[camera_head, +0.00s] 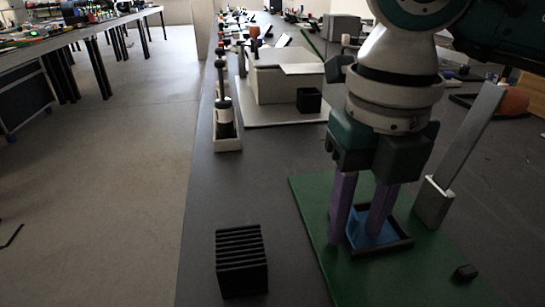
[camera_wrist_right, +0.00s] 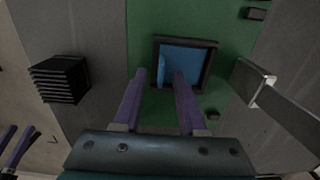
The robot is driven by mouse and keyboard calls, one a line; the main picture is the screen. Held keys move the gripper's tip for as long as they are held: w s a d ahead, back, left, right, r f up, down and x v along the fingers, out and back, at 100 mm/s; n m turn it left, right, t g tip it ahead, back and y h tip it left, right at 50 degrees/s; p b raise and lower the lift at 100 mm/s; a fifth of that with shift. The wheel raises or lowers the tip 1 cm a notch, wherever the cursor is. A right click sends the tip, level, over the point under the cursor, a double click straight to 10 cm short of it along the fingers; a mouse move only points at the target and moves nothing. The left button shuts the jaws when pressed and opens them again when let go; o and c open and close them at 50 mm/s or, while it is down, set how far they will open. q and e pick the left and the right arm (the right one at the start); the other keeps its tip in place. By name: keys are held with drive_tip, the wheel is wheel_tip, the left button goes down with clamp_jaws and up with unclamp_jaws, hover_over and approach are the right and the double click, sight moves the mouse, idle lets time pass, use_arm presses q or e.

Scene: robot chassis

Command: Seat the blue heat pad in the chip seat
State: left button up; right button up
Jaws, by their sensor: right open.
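The blue heat pad (camera_head: 368,228) lies inside the square black frame of the chip seat (camera_head: 385,247) on a green board (camera_head: 350,285). In the right wrist view the blue pad (camera_wrist_right: 190,58) fills most of the frame (camera_wrist_right: 212,66). A lighter blue upright strip (camera_wrist_right: 161,72) stands near its left side. My right gripper (camera_head: 360,228) has its purple fingers pointing down at the seat, spread apart with nothing clamped between them. My left gripper (camera_wrist_right: 20,130) shows only as two purple fingers at the wrist view's left edge, apart and empty.
A black finned heat sink (camera_head: 241,260) stands on the dark table left of the board. A metal lever in a bracket (camera_head: 436,200) rises right of the seat. A small black block (camera_head: 466,272) sits on the board's front right. A grey box (camera_head: 283,80) stands behind.

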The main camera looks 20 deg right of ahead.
wheel_tip(320, 180, up, 9)
drive_tip(key=shift+f+p, duration=0.1)
drive_tip(key=shift+p, duration=0.9)
drive_tip(key=shift+r, duration=0.6)
